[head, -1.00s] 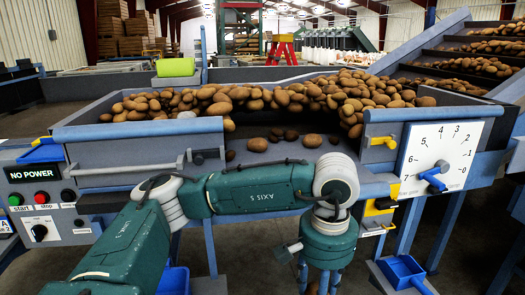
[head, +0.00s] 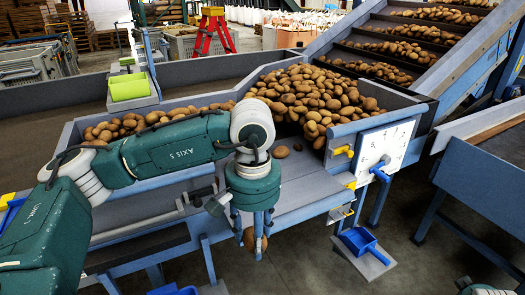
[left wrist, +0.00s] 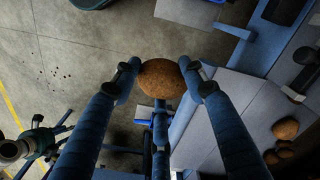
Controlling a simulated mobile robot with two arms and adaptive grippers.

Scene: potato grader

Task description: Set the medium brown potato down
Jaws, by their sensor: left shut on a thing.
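The medium brown potato (head: 250,239) hangs in my left gripper (head: 256,240), in front of the potato grader's front edge. In the left wrist view the brown potato (left wrist: 162,80) sits between the two blue fingertips of my left gripper (left wrist: 161,74), which are shut on its sides. Concrete floor and part of the blue frame show below it. My right arm's end (left wrist: 38,140) seems to show at the lower left of the wrist view, too small to tell whether its gripper is open.
A heap of potatoes (head: 310,98) fills the grader's tray, with a loose potato (head: 281,152) near its front. A dial panel (head: 385,150) with a blue pointer is at the right. A blue scoop-like tray (head: 358,240) stands out low at the right front. Open floor lies beyond.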

